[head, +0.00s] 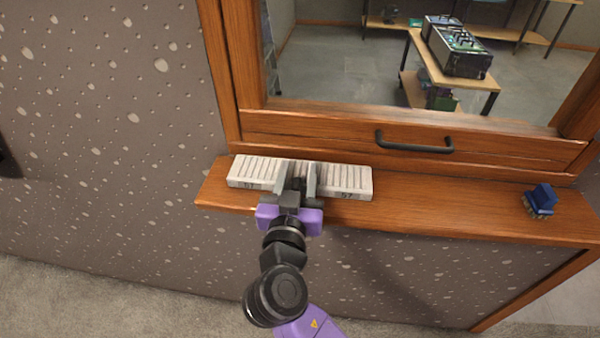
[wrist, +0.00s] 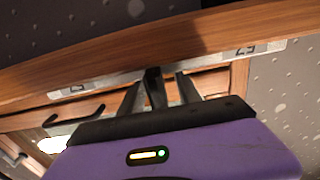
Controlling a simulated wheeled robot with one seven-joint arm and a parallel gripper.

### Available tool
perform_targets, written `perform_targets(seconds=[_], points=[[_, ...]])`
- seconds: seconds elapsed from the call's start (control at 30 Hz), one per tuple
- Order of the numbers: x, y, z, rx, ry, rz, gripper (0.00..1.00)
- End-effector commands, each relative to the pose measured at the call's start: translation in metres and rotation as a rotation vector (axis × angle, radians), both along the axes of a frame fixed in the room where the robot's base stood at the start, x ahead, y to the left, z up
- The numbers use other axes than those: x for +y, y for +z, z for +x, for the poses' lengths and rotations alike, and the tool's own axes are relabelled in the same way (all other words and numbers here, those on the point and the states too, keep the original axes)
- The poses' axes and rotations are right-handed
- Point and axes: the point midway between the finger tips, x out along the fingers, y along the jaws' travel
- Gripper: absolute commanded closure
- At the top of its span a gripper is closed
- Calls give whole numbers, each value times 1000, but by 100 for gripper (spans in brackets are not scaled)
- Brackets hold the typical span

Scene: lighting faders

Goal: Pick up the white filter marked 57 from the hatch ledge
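The white filter (head: 345,179) is a long, flat, ribbed block lying along the wooden hatch ledge (head: 430,208). Its front edge carries a mark near each end; the right one looks like 57, the left one is too small to read surely. In the wrist view the filter (wrist: 215,58) shows as a thin pale strip under the ledge's edge, with both marks visible. My gripper (head: 297,178) is over the middle of the filter, its two fingers apart and side by side along its length. Fingers hide the filter's middle; contact cannot be told. A dark piece shows between the fingers in the wrist view.
A blue brush (head: 541,199) sits on the ledge at the right. A dark handle (head: 414,143) sticks out of the wooden hatch frame behind the ledge. Through the opening stands a table (head: 462,82) with equipment. The ledge between filter and brush is clear.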

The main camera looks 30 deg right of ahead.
Motion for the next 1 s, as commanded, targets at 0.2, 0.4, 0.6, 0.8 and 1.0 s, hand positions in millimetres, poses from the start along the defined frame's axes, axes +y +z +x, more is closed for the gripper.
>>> perform_targets(seconds=[0.2,0.4,0.6,0.8,1.0], points=[[0,0,0,0,0,0,80],[0,0,0,0,0,0,100],[0,0,0,0,0,0,100],[0,0,0,0,0,0,100],[0,0,0,0,0,0,100]])
